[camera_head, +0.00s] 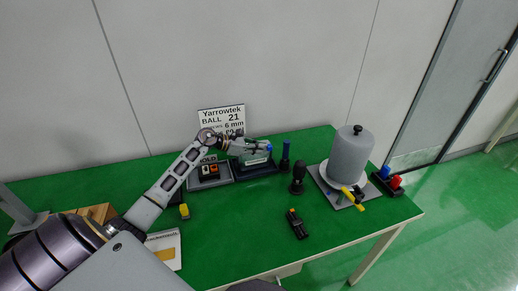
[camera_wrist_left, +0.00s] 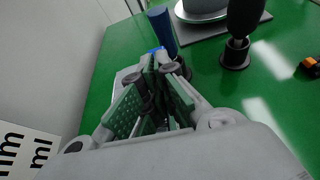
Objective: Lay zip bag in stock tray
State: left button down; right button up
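My left gripper (camera_head: 262,148) reaches in from the left, over trays at the back of the green table. In the left wrist view its green-padded fingers (camera_wrist_left: 163,68) come together at the tips. A bright blue bit shows at the fingertips in both views. A pale, clear packet with a light label, which looks like the zip bag (camera_head: 258,158), is just under the fingers, above or in a dark tray (camera_head: 262,170). The fingers seem shut on its top edge; their grip is partly hidden. A grey tray (camera_head: 222,180) adjoins on the left, holding dark and red items. I cannot tell which is the stock tray. My right gripper is out of view.
A sign (camera_head: 222,118) stands behind the trays. A blue-handled tool (camera_head: 285,157) and a dark upright tool (camera_head: 298,178) stand close on the right. A grey bell-shaped cover (camera_head: 350,155) is farther right. A black and orange item (camera_head: 297,224) lies in front. The front middle is clear.

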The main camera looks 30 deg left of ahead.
pick_arm(q)
jog(key=shift+f, duration=0.25)
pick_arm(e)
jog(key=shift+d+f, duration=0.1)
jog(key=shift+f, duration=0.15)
pick_arm(q)
jog(key=shift+f+b, duration=0.3)
jog(key=shift+b, duration=0.2)
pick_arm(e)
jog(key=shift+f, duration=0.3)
pick_arm(q)
jog(key=c, duration=1.6)
grip_release()
jog(key=shift+o, duration=0.2)
jog(key=shift+r+p, duration=2.3)
jog(key=shift+r, duration=0.15)
notch_tip(320, 180, up, 4)
jog(key=shift+s+d+p, duration=0.1)
jog(key=shift+p, duration=0.8)
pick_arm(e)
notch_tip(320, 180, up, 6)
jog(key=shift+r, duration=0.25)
